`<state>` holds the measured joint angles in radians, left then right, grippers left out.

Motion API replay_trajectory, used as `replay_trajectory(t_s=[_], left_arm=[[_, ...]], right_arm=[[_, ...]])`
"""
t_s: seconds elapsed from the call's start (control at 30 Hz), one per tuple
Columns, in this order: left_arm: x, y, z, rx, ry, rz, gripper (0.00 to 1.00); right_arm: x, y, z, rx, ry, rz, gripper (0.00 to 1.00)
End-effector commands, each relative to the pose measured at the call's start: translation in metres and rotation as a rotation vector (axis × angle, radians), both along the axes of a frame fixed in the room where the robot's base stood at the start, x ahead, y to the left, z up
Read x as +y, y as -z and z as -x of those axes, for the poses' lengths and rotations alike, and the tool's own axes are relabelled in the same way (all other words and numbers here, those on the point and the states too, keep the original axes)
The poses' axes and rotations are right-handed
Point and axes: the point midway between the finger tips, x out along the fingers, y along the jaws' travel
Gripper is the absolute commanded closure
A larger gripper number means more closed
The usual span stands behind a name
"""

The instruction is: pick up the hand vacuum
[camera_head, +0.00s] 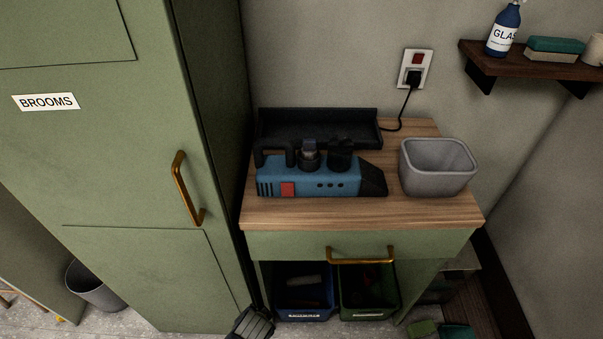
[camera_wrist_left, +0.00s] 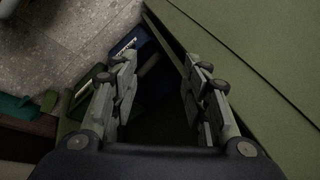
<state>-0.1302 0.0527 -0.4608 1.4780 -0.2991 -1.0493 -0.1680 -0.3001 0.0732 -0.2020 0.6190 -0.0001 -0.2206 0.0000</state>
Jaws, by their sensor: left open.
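The hand vacuum (camera_head: 310,178) is blue with a black nozzle pointing right and a red patch on its side. It lies on the wooden top of the small bench (camera_head: 330,213), in front of a black tray-like dock (camera_head: 270,128). My left gripper (camera_head: 252,325) shows at the bottom edge of the head view, low in front of the bench and well below the vacuum. In the left wrist view its two fingers (camera_wrist_left: 160,105) are spread apart with nothing between them. The vacuum does not show in the wrist view. My right gripper is not in view.
A grey bin (camera_head: 437,168) stands right of the vacuum. A tall green broom cabinet (camera_head: 130,150) rises close on the left. Below the bench's drawer handle (camera_head: 360,255) sit a blue crate (camera_head: 304,314) and a green crate (camera_head: 368,314). A wall shelf (camera_head: 520,62) is upper right.

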Motion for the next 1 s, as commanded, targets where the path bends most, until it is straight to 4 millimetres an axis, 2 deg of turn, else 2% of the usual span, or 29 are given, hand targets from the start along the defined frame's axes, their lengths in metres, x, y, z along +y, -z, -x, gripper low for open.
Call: replay_trajectory(t_s=[0.03, 0.1, 0.2, 0.3, 0.47, 0.53, 0.6, 0.87, 1.0], left_arm=[[-0.009, -0.037, -0.019, -0.042, 0.019, -0.019, 0.58], [-0.016, -0.080, -0.034, -0.084, 0.037, -0.051, 0.58], [-0.022, -0.134, -0.046, -0.134, 0.049, -0.087, 0.58], [-0.024, -0.180, -0.051, -0.176, 0.048, -0.111, 0.58], [-0.026, -0.242, -0.052, -0.234, 0.043, -0.141, 0.58], [-0.031, -0.277, -0.056, -0.281, 0.057, -0.174, 0.58], [-0.038, -0.300, -0.063, -0.324, 0.087, -0.228, 0.58], [-0.071, -0.369, -0.101, -0.509, 0.211, -0.485, 0.58], [-0.092, -0.413, -0.116, -0.631, 0.263, -0.654, 0.58]], right_arm=[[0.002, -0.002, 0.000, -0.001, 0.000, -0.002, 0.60], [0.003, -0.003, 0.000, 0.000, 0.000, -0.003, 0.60], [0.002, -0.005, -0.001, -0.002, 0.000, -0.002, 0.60], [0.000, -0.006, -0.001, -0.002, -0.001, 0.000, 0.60], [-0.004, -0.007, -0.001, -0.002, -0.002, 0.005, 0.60], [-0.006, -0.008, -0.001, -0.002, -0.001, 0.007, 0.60], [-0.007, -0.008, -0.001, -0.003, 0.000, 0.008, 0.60], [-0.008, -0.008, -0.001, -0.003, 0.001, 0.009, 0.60], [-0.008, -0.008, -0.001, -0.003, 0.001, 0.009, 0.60]])
